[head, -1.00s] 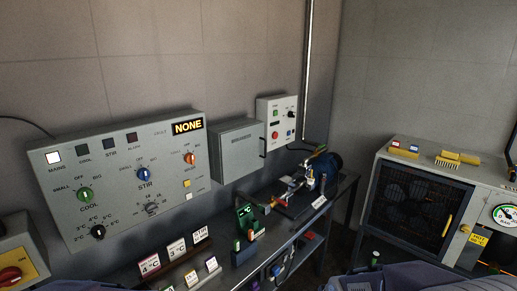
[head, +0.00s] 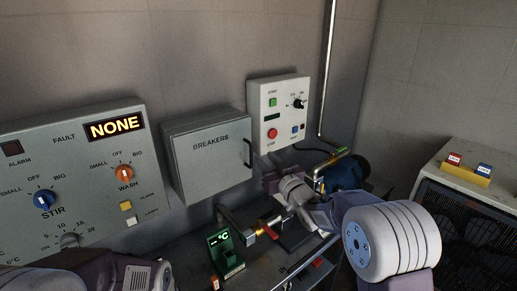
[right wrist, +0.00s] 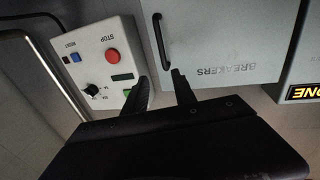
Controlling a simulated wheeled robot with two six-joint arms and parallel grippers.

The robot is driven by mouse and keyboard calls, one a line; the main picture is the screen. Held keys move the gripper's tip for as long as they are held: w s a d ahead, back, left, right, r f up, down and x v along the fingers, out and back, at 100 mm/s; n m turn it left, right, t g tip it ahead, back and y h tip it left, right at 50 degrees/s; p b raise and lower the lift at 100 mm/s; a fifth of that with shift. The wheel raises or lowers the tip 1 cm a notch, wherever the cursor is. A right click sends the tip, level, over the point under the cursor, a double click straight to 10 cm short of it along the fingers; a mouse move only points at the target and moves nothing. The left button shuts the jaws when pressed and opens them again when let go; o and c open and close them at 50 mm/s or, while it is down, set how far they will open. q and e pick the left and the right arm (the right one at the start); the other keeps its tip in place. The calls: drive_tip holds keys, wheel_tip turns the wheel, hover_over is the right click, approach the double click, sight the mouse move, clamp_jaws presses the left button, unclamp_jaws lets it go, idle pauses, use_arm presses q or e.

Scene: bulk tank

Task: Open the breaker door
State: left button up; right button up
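The breaker box (head: 210,150) is a grey wall cabinet with a door marked BREAKERS, and the door is shut. Its dark bar handle (head: 248,153) is on the door's right edge. In the right wrist view, which is turned upside down, the door (right wrist: 225,40) and its handle (right wrist: 161,42) lie just beyond my fingertips. My right gripper (right wrist: 160,82) is open and empty, its two dark fingers apart, with the handle ahead of the gap and not between them. In the head view my right gripper (head: 272,181) is small, below and right of the handle. My left gripper is out of view.
A white control box (head: 278,115) with a stop button is on the wall right of the breaker box. A large control panel (head: 75,165) is to the left. A green display unit (head: 226,252) and a motor (head: 345,172) stand on the bench below.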

sight(251, 164)
drive_tip(key=w+a+f, duration=0.1)
drive_tip(key=w, duration=0.1)
drive_tip(key=w+a+p, duration=0.1)
drive_tip(key=w+a, duration=0.1)
drive_tip(key=w, duration=0.1)
drive_tip(key=w+a+f, duration=0.1)
drive_tip(key=w, duration=0.2)
drive_tip(key=shift+a+f+p, duration=0.3)
drive_tip(key=shift+a+p, duration=0.05)
drive_tip(key=shift+p, duration=0.05)
drive_tip(key=shift+w+f, duration=0.1)
clamp_jaws()
idle(1.1)
